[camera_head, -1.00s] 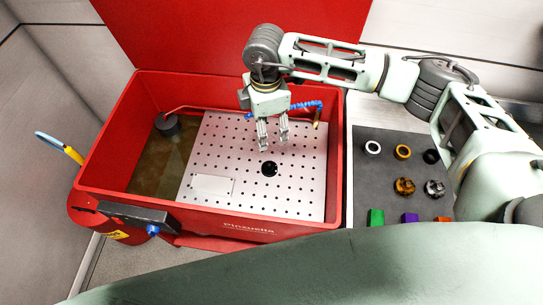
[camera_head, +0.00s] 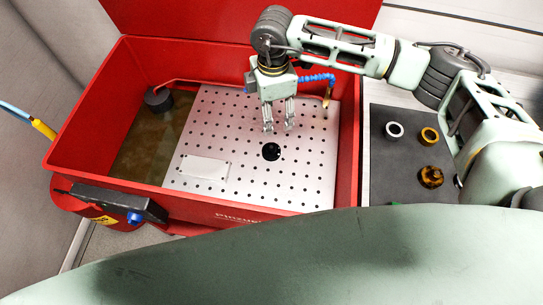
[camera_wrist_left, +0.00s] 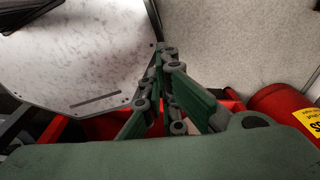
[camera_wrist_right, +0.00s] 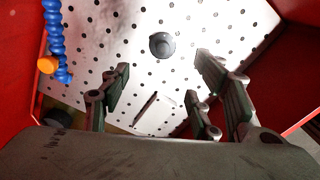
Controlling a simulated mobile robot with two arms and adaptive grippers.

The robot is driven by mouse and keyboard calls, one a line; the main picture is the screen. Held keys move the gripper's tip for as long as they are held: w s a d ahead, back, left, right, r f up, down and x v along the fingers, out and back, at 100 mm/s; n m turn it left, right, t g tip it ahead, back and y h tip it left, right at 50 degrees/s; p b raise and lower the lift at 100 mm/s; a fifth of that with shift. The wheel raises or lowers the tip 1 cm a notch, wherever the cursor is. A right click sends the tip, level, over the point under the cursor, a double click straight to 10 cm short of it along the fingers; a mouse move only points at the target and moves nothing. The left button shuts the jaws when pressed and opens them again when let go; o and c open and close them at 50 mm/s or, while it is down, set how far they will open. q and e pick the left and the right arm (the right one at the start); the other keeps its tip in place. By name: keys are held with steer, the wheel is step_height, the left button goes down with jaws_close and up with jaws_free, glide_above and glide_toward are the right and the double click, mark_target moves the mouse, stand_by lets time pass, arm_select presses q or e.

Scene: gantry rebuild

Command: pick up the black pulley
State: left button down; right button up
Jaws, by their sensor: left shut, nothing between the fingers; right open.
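A round black piece that looks like the black pulley (camera_head: 271,151) lies on the perforated light plate (camera_head: 228,115) inside the red tub. It also shows in the right wrist view (camera_wrist_right: 162,45) as a dark disc with a raised middle. My right gripper (camera_head: 279,129) is open and empty above the plate, just behind the pulley in the head view. In the right wrist view its fingers (camera_wrist_right: 162,64) are spread apart, with the pulley beyond the tips. My left gripper (camera_wrist_left: 157,52) is shut and empty in the left wrist view; the head view does not show it.
The tub's red walls (camera_head: 347,150) surround the plate. A blue segmented hose (camera_head: 317,78) is close to my right gripper. A dark mat (camera_head: 386,170) at right holds a white ring (camera_head: 394,130), an orange ring (camera_head: 429,136) and an amber gear (camera_head: 431,177); my arm hides part of it.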

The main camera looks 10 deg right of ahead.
steer(key=b, duration=0.8)
glide_above(271, 145)
steer(key=f, duration=0.9)
steer(key=shift+w+d+f, duration=0.1)
steer(key=shift+d+f, duration=0.2)
steer(key=shift+f, duration=0.05)
steer(key=f, duration=0.2)
steer(key=f+p, duration=0.1)
steer(key=f, duration=0.1)
steer(key=f+p, duration=0.1)
steer(key=f, duration=0.1)
steer(key=shift+a+f, duration=0.25)
steer(key=shift+a, duration=0.1)
steer(key=shift+f, duration=0.55)
steer(key=c, duration=1.3)
arm_select(q)
step_height(271, 145, down, 8)
steer(key=shift+w+r, duration=0.2)
steer(key=shift+w, duration=0.15)
arm_select(e)
steer(key=shift+r, duration=0.15)
steer(key=shift+c, duration=0.2)
